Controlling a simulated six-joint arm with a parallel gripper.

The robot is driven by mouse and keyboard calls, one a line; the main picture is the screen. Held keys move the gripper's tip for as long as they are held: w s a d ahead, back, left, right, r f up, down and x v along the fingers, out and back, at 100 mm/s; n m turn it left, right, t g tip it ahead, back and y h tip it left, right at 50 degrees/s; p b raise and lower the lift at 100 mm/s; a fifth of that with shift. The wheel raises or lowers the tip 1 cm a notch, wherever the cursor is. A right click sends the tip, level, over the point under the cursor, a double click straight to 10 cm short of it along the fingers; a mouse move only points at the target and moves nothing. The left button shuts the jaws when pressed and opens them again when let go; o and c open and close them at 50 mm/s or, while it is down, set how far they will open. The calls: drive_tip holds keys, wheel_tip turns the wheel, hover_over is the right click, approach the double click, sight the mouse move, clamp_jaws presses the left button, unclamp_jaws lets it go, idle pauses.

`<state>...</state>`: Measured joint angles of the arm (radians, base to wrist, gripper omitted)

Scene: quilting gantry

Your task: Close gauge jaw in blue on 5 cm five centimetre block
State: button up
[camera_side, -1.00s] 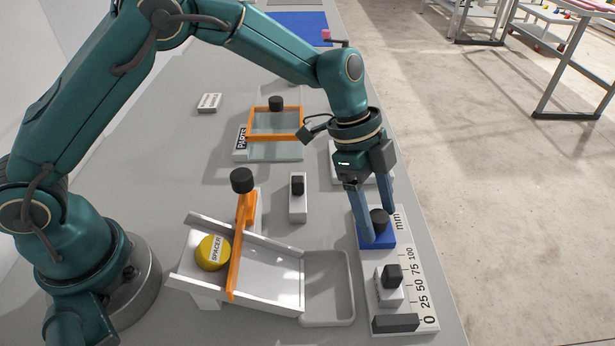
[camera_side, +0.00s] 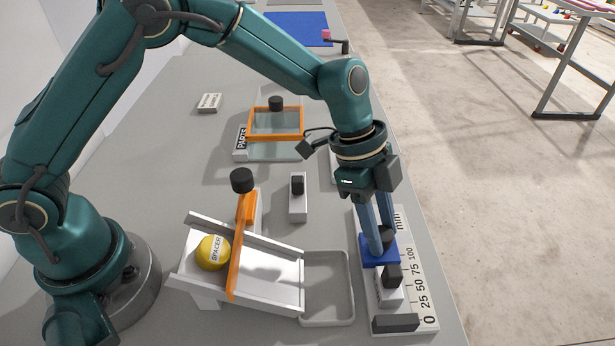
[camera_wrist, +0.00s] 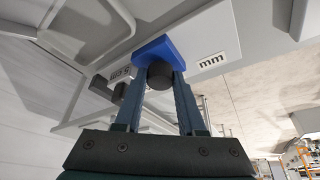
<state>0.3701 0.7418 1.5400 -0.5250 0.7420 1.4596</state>
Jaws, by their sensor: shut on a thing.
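The blue gauge jaw (camera_side: 370,252) sits on the white mm scale (camera_side: 427,290), with a black knob (camera_side: 389,236) on top. My gripper (camera_side: 382,244) is shut on that knob; in the wrist view the knob (camera_wrist: 160,76) is between the fingers, in front of the blue jaw (camera_wrist: 157,48). The white 5 cm block (camera_side: 390,295), with its own black knob (camera_side: 392,274), stands on the scale between the jaw and the black fixed stop (camera_side: 395,323) at the zero end. The jaw is very close to the block; I cannot tell whether they touch.
A small white block (camera_side: 298,205) stands behind the tray. The table edge is close on the right.

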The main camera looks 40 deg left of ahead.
drive_tip(key=o, duration=1)
drive_tip(key=shift+r, duration=0.1)
